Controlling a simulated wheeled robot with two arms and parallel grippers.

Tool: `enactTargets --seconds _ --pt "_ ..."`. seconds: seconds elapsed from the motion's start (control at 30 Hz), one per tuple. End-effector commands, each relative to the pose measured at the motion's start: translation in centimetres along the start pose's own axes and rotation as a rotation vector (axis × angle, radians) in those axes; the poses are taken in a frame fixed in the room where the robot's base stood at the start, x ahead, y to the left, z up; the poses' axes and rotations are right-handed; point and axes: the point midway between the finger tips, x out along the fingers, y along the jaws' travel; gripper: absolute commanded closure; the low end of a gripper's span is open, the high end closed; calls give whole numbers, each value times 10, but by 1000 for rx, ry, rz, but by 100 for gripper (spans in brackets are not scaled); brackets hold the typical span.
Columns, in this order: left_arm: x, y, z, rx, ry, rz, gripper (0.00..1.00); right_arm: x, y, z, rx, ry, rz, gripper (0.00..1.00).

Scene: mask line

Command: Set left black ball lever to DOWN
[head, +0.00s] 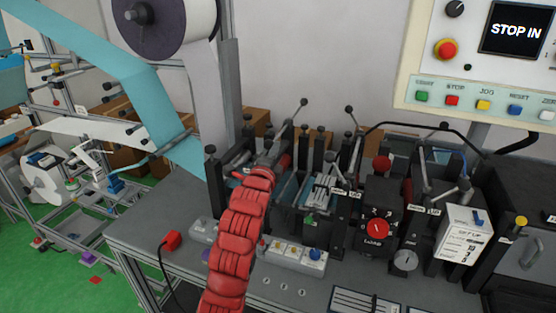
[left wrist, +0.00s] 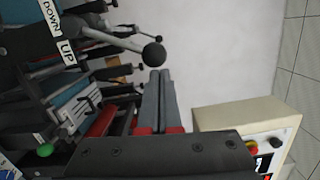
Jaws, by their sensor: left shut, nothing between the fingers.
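The left black ball lever (head: 304,102) stands up and leans right above the machine, its black ball at the top of a grey rod. In the left wrist view its ball (left wrist: 153,54) appears just beyond my fingertips; I cannot tell if they touch. White DOWN (left wrist: 51,13) and UP (left wrist: 67,51) labels sit beside the lever's base. My left gripper (left wrist: 160,73) is shut and empty. In the head view my red-sleeved left arm reaches up to the lever, and the gripper (head: 270,158) is partly hidden behind it. My right gripper is out of view.
A second ball-ended lever (head: 350,109) rises to the right. Black posts, a red knob (head: 378,228) and a box with colored buttons (head: 290,252) crowd the machine bench. A control panel (head: 475,60) hangs at upper right. A blue web (head: 120,75) runs at left.

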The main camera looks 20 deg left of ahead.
Motion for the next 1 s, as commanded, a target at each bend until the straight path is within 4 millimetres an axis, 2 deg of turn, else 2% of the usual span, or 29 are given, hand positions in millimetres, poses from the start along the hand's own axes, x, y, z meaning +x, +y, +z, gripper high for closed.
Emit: enactTargets --seconds 0.03,0.3,0.6,1.0 --pt "0 2 5 -31 -4 2 100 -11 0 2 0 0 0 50" --pt "4 -10 31 -281 -4 34 100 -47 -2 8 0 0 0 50" --pt "8 -16 64 -565 -5 75 100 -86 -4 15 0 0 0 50" --pt "14 -14 102 -899 -3 123 100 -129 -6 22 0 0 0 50"
